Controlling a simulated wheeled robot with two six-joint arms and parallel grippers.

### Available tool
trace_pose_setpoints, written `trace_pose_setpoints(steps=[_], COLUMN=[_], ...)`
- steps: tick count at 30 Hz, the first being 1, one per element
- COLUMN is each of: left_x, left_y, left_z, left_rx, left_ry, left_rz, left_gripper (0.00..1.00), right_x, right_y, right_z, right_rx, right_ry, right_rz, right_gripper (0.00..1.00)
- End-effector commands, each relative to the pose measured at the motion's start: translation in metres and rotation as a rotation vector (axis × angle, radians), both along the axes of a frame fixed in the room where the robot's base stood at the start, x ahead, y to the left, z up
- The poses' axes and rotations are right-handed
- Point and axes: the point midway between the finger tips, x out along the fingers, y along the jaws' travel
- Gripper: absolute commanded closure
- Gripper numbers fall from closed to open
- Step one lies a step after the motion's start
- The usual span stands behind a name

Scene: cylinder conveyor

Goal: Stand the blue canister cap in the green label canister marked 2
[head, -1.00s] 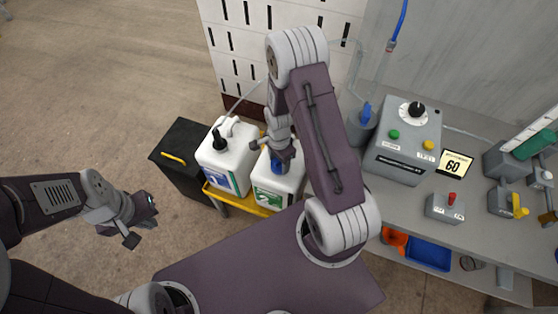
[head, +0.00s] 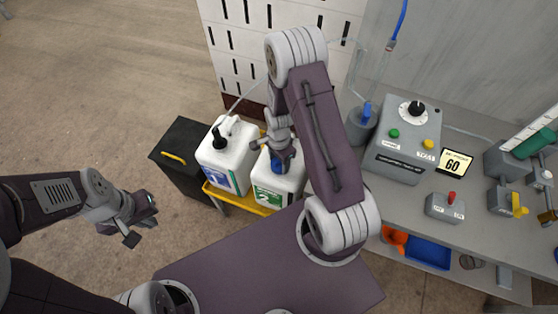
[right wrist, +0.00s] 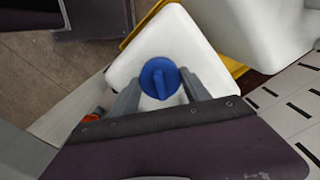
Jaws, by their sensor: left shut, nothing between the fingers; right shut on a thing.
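The green label canister marked 2 (head: 268,193) is white and stands upright in a yellow tray. The blue canister cap (head: 277,164) is at its top in the head view. In the right wrist view the blue cap (right wrist: 160,78) appears over the white canister top (right wrist: 180,35), between my right gripper's grey fingers (right wrist: 160,92). My right gripper (head: 277,150) is shut on the cap. Whether the cap is seated in the opening or just above it, I cannot tell. My left gripper (head: 142,219) is shut and empty, over the floor at the left.
A blue label canister marked 1 (head: 223,166) with a black cap and tube stands left of canister 2. The yellow tray (head: 240,204) holds both. A black box (head: 180,150) is beside it. A bench with a grey control box (head: 398,158) lies at the right.

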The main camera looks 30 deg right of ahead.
Motion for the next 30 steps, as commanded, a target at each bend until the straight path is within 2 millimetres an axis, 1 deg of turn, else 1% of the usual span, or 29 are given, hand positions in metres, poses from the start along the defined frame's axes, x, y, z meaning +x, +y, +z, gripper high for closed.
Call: trace_pose_setpoints(steps=[2, 3, 5, 6, 14, 16, 17, 20, 24, 27, 30], left_x=[0.000, 0.000, 0.000, 0.000, 0.000, 0.000, 0.000, 0.000, 0.000, 0.000, 0.000], left_y=[0.000, 0.000, 0.000, 0.000, 0.000, 0.000, 0.000, 0.000, 0.000, 0.000, 0.000], left_z=[0.000, 0.000, 0.000, 0.000, 0.000, 0.001, 0.001, 0.004, 0.007, 0.008, 0.009], left_rx=[0.000, 0.000, 0.000, 0.000, 0.000, 0.000, 0.000, 0.000, 0.000, 0.000, 0.000], left_ry=[0.000, 0.000, 0.000, 0.000, 0.000, 0.000, 0.000, 0.000, 0.000, 0.000, 0.000], left_rz=[0.000, 0.000, 0.000, 0.000, 0.000, 0.000, 0.000, 0.000, 0.000, 0.000, 0.000], left_gripper=[1.00, 1.00, 1.00, 1.00, 1.00, 1.00, 1.00, 1.00, 1.00, 1.00, 1.00], right_x=[0.000, 0.000, 0.000, 0.000, 0.000, 0.001, 0.001, 0.002, 0.001, 0.001, 0.001], right_y=[0.000, 0.000, 0.000, 0.000, 0.000, 0.000, 0.000, 0.000, 0.000, 0.000, 0.000], right_z=[0.000, 0.000, 0.000, 0.000, 0.000, 0.004, 0.007, 0.027, 0.060, 0.077, 0.087], right_rx=[0.000, 0.000, 0.000, 0.000, 0.000, -0.001, 0.000, -0.001, -0.001, 0.000, -0.001], right_ry=[0.000, 0.000, 0.000, 0.000, 0.000, -0.002, -0.003, -0.006, -0.005, -0.004, -0.002], right_rz=[0.000, 0.000, 0.000, 0.000, 0.000, 0.000, 0.000, 0.000, 0.000, 0.000, 0.000], right_gripper=[0.90, 0.42, 0.26, 0.20, 0.20, 0.20, 0.20, 0.20, 0.20, 0.20, 0.20])
